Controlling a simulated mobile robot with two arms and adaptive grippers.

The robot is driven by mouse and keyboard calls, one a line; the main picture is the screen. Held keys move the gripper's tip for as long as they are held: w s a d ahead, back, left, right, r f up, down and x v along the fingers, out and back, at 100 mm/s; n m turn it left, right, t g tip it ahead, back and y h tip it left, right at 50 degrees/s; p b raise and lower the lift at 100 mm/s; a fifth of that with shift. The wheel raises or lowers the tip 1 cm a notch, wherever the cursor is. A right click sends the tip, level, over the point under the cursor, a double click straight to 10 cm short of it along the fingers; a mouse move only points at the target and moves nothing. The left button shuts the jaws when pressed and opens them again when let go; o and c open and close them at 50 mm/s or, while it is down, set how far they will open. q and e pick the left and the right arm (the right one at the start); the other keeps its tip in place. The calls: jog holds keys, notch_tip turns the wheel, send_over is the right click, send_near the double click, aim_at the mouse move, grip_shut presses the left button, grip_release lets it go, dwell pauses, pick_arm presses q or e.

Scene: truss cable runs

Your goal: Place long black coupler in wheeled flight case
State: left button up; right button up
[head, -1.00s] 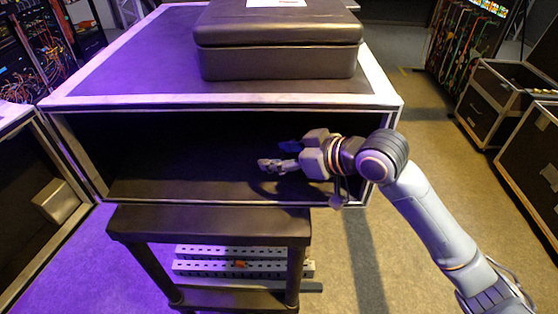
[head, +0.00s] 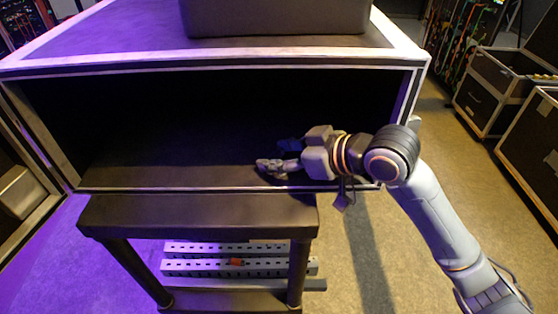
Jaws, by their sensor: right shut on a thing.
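A large flight case (head: 60,64) with pale metal edges stands in front of me, its dark open front facing me. No wheels show on it. My right gripper (head: 272,157) comes in from the right and is at this opening, just above its lower edge. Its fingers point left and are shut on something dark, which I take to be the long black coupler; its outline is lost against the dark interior. I cannot tell how far inside the opening the fingers are. My left gripper is not in view.
A closed black case (head: 275,18) sits on top of the large case. A black stand (head: 200,216) is in front, with perforated metal bars (head: 215,266) low down. More cases (head: 490,95) stand at the right. Floor between them is clear.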

jog(key=shift+w+a+f, duration=0.1)
jog(key=shift+w+f, duration=0.15)
jog(key=shift+w, duration=0.25)
jog(key=shift+s, duration=0.4)
jog(key=o, duration=0.9)
jog(key=shift+o, duration=1.1)
jog(key=shift+w, duration=0.15)
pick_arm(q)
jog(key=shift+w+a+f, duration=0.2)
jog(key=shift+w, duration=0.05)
